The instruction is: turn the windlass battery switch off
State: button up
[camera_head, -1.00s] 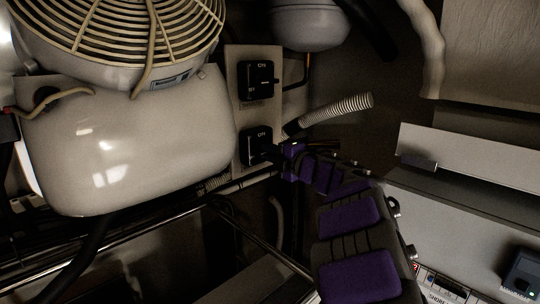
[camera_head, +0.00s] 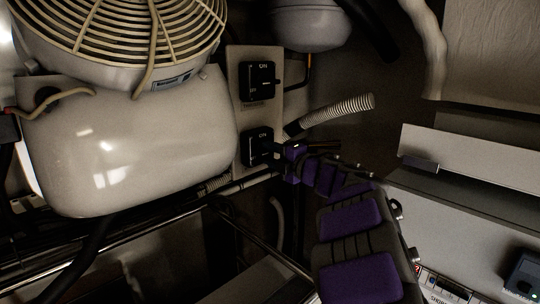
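Two black rotary switches sit one above the other on a beige plate (camera_head: 241,108). The upper switch (camera_head: 257,79) has an ON mark at its top and a lever that points to the right. The lower switch (camera_head: 257,146) also shows ON at its top. Which one is the windlass switch cannot be read. My purple and black gripper (camera_head: 278,157) is at the lower right of the lower switch, and its dark fingertips reach that switch's knob area. The fingertips hide the lower knob, and whether they are open or touching it is unclear.
A large white compressor housing (camera_head: 130,150) with a fan guard (camera_head: 120,35) stands left of the plate. A ribbed hose (camera_head: 335,112) runs just above my gripper. Pipes (camera_head: 245,182) pass below. A white shelf (camera_head: 455,155) is at right.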

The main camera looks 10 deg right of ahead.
jog(key=p+v, duration=0.1)
jog(key=v, duration=1)
jog(key=shift+s, duration=0.2)
jog(key=shift+d, duration=0.15)
